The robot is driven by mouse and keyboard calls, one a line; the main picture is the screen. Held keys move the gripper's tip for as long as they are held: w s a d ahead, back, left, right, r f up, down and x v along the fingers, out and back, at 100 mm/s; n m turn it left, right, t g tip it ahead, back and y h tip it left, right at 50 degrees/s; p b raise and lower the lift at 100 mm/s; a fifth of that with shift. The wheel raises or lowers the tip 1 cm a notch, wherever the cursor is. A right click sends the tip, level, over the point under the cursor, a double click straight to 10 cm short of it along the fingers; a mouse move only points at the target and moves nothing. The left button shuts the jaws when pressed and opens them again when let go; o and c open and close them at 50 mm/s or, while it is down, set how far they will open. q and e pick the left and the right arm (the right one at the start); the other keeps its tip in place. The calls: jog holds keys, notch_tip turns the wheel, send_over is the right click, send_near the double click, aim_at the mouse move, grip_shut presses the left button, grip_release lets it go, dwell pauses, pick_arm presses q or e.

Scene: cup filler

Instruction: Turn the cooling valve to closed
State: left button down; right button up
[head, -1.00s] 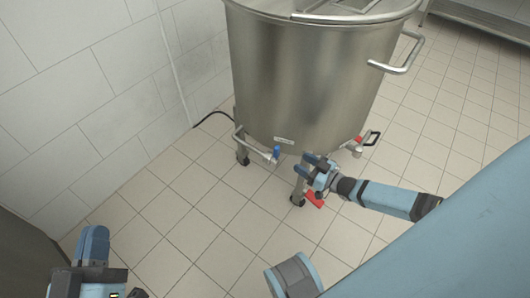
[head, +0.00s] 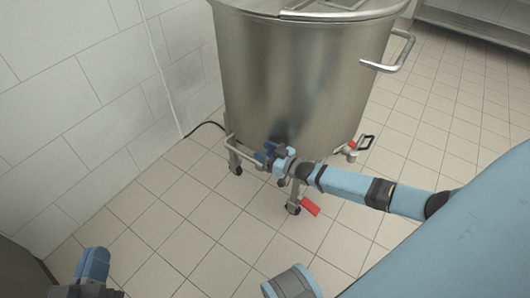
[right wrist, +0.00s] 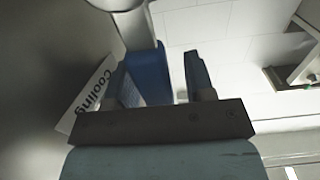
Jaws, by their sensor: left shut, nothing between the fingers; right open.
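The cooling valve has a blue handle (right wrist: 150,72) below a pale pipe end in the right wrist view. A white label (right wrist: 88,97) reading "Cooling" is on the tank wall beside it. My right gripper (head: 264,152) is at the valve, low on the tank's front, and covers most of the handle in the head view. In the right wrist view its open fingers (right wrist: 168,85) reach up, with the blue handle between them, nearer the left finger. Whether they touch it is unclear. My left gripper (head: 93,264) is shut and empty at the lower left, far from the tank.
The large steel tank (head: 300,80) stands on wheeled legs, with a side handle (head: 397,52). A red-handled valve (head: 351,146) is at its right and a red lever (head: 310,206) hangs below. A wall (head: 75,110) is at left. The tiled floor in front is clear.

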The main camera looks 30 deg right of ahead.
grip_shut()
pick_arm(q)
jog(key=shift+r, duration=0.15)
